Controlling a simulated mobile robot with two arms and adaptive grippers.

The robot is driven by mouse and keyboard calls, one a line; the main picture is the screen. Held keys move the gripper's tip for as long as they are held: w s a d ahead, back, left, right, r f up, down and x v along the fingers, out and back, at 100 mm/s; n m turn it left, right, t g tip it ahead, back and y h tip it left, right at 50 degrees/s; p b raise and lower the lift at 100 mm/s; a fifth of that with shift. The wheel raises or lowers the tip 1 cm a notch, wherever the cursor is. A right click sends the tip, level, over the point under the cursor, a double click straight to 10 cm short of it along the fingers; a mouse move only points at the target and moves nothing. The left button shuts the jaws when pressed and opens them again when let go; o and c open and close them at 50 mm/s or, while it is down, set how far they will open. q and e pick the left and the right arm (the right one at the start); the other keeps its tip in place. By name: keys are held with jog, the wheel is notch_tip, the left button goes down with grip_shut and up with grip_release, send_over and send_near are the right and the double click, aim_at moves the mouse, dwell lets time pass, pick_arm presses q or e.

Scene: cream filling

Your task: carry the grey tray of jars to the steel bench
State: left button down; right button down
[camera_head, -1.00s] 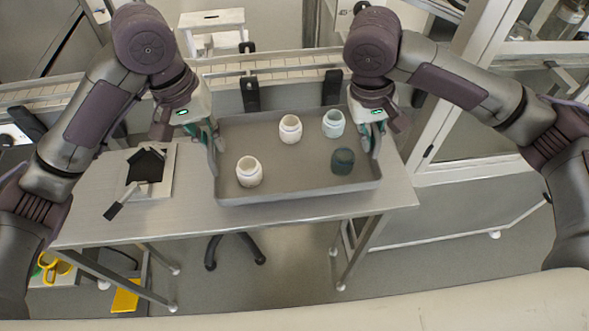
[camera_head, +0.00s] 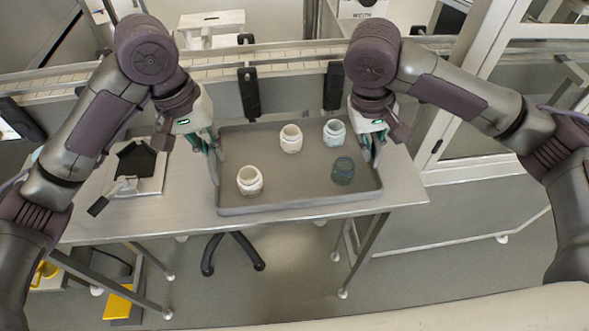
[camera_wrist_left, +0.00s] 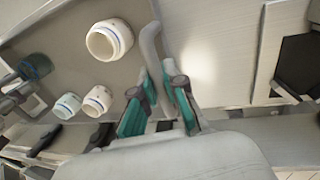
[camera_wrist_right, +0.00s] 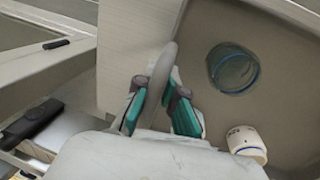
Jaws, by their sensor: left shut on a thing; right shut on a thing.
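The grey tray (camera_head: 300,208) is over a pale metal-topped table (camera_head: 400,190); I cannot tell whether it touches the top. It holds two white jars (camera_head: 249,181) (camera_head: 290,138), a pale mint jar (camera_head: 334,132) and a dark blue-green, glassy jar (camera_head: 343,171), all upright. My left gripper (camera_head: 213,158) is shut on the tray's left side; in the left wrist view its fingers (camera_wrist_left: 160,100) straddle a grey raised bar. My right gripper (camera_head: 370,150) is shut on the right side; its fingers (camera_wrist_right: 158,105) straddle a similar bar (camera_wrist_right: 163,70). The gripped spots are partly hidden.
A white board with a black piece (camera_head: 137,165) and a dark-handled tool lie on the table's left side. A conveyor (camera_head: 215,68) runs behind. A glazed cabinet frame (camera_head: 470,120) stands at right. Below are a wheeled stool base (camera_head: 232,240) and a yellow item (camera_head: 118,303).

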pick_arm(q)
jog(key=c, duration=1.5)
grip_release()
jog(key=shift+d, duration=0.25)
pick_arm(e)
jog(key=c, duration=1.5)
grip_release()
jog(key=shift+a, duration=0.2)
jog(key=shift+c, duration=0.2)
pick_arm(q)
jog(key=shift+o, duration=1.4)
pick_arm(e)
jog(key=shift+o, duration=1.3)
pick_arm(q)
jog(key=shift+a, duration=0.1)
pick_arm(e)
jog(key=shift+d, duration=0.15)
pick_arm(q)
jog(key=shift+a+r, duration=0.2)
jog(key=shift+r, duration=0.35)
pick_arm(e)
jog(key=shift+r, duration=0.25)
pick_arm(q)
notch_tip(320, 180, up, 11)
jog(key=a, duration=0.2)
jog(key=shift+f, duration=0.15)
pick_arm(e)
notch_tip(320, 180, up, 11)
jog(key=a, duration=0.2)
jog(key=shift+a, duration=0.15)
